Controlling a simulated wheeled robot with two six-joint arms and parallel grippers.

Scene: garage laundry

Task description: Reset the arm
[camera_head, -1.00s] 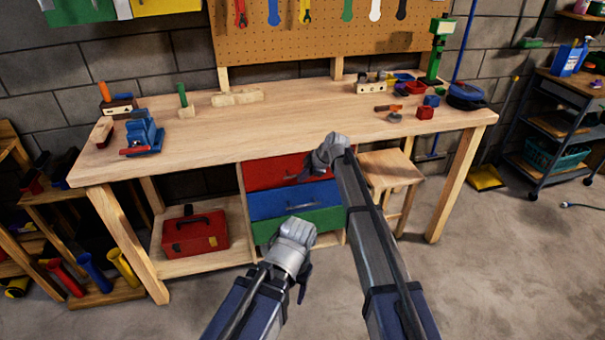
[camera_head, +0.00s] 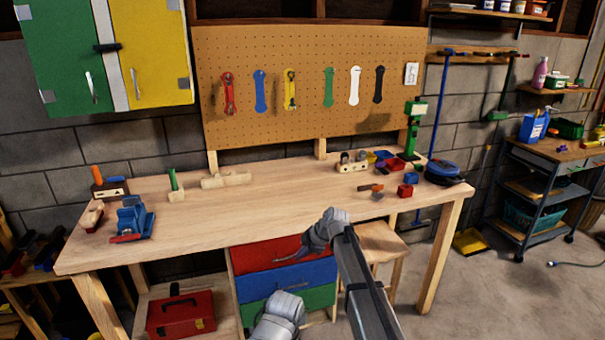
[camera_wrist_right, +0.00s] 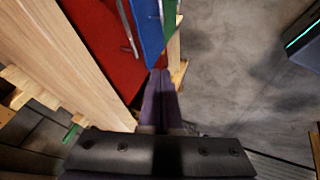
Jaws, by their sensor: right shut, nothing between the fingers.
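My right gripper (camera_head: 296,255) is in front of the red top drawer (camera_head: 262,252) of the workbench's drawer unit. In the right wrist view its two dark fingers (camera_wrist_right: 159,82) lie together, shut with nothing between them. The red drawer front and the blue one show just beyond them in that view. My left gripper (camera_head: 277,318) is at the bottom edge of the head view, in front of the drawers; its fingers are hidden.
The wooden workbench (camera_head: 290,195) carries a blue vise (camera_head: 133,218), small blocks and tools, with a clear middle. A stool (camera_head: 378,240) stands under its right side. A red toolbox (camera_head: 181,313) sits on the lower shelf. A cart (camera_head: 545,200) stands at right.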

